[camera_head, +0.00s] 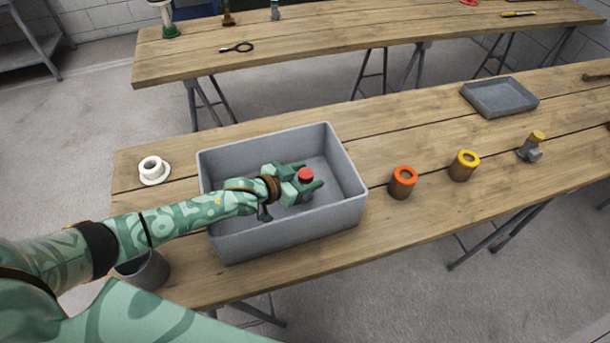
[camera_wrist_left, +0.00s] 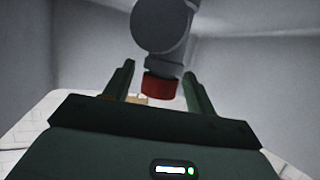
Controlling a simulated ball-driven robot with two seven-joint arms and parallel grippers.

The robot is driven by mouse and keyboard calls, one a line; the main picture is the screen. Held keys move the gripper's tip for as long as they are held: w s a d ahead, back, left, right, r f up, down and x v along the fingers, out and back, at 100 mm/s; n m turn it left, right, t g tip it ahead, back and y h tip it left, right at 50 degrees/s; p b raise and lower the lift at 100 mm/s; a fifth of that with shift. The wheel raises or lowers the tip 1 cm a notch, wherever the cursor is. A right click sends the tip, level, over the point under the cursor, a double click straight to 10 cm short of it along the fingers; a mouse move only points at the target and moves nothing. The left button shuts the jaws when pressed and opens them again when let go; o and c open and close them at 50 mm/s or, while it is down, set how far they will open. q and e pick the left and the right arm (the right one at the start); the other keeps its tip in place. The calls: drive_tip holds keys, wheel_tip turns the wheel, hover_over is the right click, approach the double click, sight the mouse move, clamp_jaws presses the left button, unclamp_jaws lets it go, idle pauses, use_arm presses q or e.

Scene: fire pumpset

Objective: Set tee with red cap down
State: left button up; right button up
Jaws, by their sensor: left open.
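The tee with red cap is in the grey bin (camera_head: 345,205); in the head view I see mainly its red cap (camera_head: 306,175), with the body largely hidden by my gripper. In the left wrist view the tee's grey body (camera_wrist_left: 162,28) shows at the top, with the red cap (camera_wrist_left: 160,86) below it. My left gripper (camera_head: 305,184) is inside the bin, with its jaws open on either side of the tee. In the wrist view a gap shows between each finger and the cap. My right gripper is out of view.
Right of the bin stand an orange-topped brown cylinder (camera_head: 403,183), a yellow-topped one (camera_head: 464,166) and a yellow-capped grey fitting (camera_head: 531,149). A shallow grey tray (camera_head: 499,98) lies behind. A white flanged part (camera_head: 153,169) is at left. A dark grey container (camera_head: 146,270) is near my arm.

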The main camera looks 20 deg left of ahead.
use_arm(q)
drive_tip(key=shift+s+a+r, duration=0.1)
drive_tip(key=shift+r, duration=0.15)
drive_tip(key=p+v, duration=0.2)
drive_tip(key=v, duration=0.5)
